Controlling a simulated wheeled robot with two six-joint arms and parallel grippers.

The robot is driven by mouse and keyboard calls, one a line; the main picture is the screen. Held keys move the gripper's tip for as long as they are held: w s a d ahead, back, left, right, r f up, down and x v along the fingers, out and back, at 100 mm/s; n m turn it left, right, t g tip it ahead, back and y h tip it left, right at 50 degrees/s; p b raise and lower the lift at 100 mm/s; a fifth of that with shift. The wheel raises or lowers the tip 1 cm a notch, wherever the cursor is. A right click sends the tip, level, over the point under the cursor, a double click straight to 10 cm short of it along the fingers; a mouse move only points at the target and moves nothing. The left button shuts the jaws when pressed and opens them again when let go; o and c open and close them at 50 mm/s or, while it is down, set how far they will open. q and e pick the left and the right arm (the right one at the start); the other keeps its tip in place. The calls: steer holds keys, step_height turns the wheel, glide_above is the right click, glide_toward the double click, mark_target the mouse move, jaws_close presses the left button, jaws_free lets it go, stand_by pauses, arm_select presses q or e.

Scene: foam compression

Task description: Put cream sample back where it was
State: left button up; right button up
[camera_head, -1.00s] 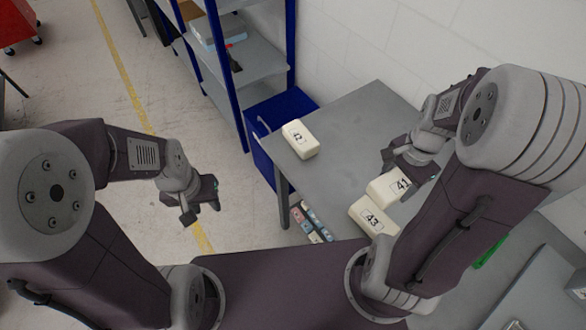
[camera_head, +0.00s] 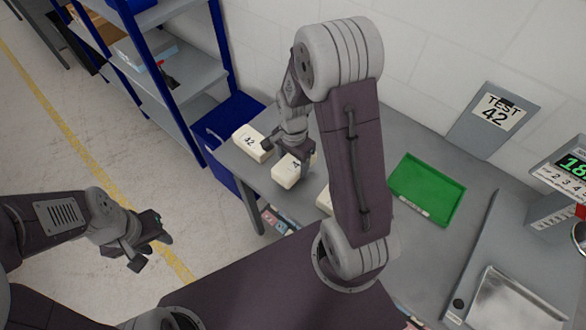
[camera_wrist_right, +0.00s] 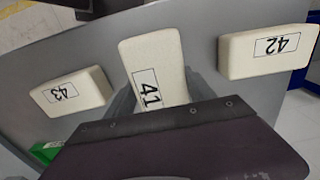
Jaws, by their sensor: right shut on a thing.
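Three cream foam blocks show on the grey table. My right gripper (camera_head: 290,155) is shut on block 41 (camera_head: 288,173), whose label is partly hidden in the head view. In the right wrist view block 41 (camera_wrist_right: 152,60) is between the fingers, with block 43 (camera_wrist_right: 75,92) to its left and block 42 (camera_wrist_right: 268,52) to its right, both apart from it. In the head view block 42 (camera_head: 250,144) is near the table's far left edge, and block 43 (camera_head: 324,201) is mostly behind my right arm. I cannot tell whether block 41 touches the table. My left gripper (camera_head: 150,245) hangs empty over the floor, its opening unclear.
An empty green tray (camera_head: 425,188) lies to the right of my right arm. A sign (camera_head: 492,112) reading TEST 42 stands behind it. A display unit (camera_head: 562,178) and a metal plate (camera_head: 500,305) are at the right. A blue shelf rack (camera_head: 222,75) stands left of the table.

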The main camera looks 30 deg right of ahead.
mark_target(293, 161)
step_height(293, 161, down, 4)
steer(key=shift+s+r, duration=0.1)
steer(key=shift+r, duration=0.05)
steer(key=shift+f, duration=0.2)
steer(key=shift+f, duration=0.1)
steer(key=o, duration=1.4)
step_height(293, 161, up, 12)
steer(key=shift+r, duration=0.15)
steer(key=s+a+n, duration=0.1)
steer(key=s+n, duration=0.1)
steer(key=n, duration=0.2)
steer(key=s+a+f+n, duration=0.1)
steer(key=s+a+n, duration=0.1)
steer(key=n, duration=0.3)
steer(key=s+a+n+t, duration=0.1)
steer(key=s+n, duration=0.3)
steer(key=shift+a+f, duration=0.3)
